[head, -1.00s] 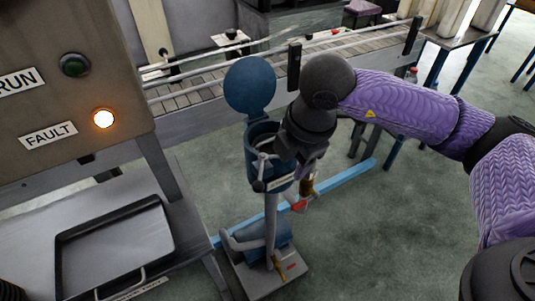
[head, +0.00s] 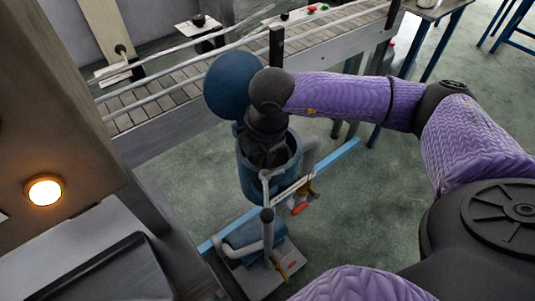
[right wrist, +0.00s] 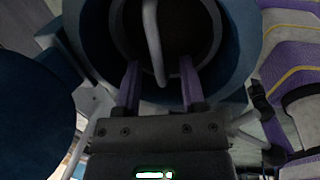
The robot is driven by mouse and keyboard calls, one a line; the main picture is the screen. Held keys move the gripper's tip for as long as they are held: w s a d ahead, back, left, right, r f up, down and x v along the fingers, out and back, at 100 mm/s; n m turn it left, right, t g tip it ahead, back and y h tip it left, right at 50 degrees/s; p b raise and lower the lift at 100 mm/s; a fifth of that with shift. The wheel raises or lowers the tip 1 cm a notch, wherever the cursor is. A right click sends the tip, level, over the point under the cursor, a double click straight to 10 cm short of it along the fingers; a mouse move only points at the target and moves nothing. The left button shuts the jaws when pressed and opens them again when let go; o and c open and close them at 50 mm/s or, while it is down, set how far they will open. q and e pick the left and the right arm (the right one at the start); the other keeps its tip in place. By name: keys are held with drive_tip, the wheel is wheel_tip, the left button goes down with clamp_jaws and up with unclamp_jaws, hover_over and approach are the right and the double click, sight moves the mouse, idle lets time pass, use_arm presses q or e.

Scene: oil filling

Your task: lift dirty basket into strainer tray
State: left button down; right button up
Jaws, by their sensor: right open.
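The blue strainer housing (head: 250,180) stands on its grey stand with its round blue lid (head: 231,86) swung up. The housing also shows in the right wrist view (right wrist: 235,60), where I look down into its mouth. The basket (right wrist: 120,40) sits inside as a dark round opening, its contents too dark to make out. Its pale handle (right wrist: 152,40) reaches between my right fingers. My right gripper (right wrist: 160,80) is open at the housing mouth, a finger on either side of the handle. The dark strainer tray (head: 155,262) is partly in view at lower left. My left gripper is not in view.
A grey cabinet with a lit amber lamp (head: 44,190) stands at the left. A slatted conveyor (head: 150,103) runs behind the housing. Open floor is at the right.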

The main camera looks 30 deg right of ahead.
drive_tip(key=shift+f, duration=0.4)
clamp_jaws()
drive_tip(key=shift+w+r, duration=0.1)
idle(1.0)
